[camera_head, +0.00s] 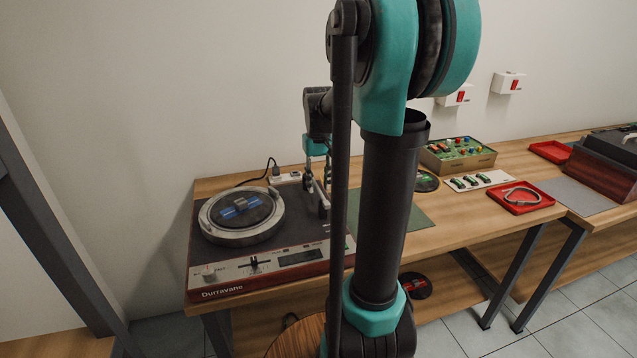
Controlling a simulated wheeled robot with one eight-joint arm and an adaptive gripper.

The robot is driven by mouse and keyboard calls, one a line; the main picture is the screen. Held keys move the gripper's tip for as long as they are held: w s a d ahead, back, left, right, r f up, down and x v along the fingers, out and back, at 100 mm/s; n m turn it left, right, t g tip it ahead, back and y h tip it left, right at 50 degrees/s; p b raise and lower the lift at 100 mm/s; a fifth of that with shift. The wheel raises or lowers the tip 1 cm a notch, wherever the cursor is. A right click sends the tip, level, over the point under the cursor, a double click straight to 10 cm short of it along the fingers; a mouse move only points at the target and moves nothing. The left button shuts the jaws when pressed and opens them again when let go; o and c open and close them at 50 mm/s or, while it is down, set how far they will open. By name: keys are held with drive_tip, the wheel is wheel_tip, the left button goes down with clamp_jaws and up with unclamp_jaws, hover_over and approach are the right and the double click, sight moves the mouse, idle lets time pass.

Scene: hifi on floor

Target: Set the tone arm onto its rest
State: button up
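The record player (215,291), marked "Durravane", sits at the left end of the wooden table, with a dark red-brown front edge and a silver-rimmed round platter (219,237). A grey metal tone arm (322,199) shows at the right rear of its deck, partly behind my arm. My gripper (318,180) points down right over the tone arm. Its fingers are small and dark below teal parts. I cannot tell whether they touch or hold the tone arm. The tone arm's rest cannot be made out; my arm hides part of that side.
A green mat (405,217) lies right of the player. Further right are a button box (457,160), a white card with small green parts (480,181) and a red tray (519,207) holding a grey loop. A power strip (285,178) lies behind the player.

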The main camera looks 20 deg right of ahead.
sight(318, 187)
wheel_tip(318, 187, up, 12)
idle(0.6)
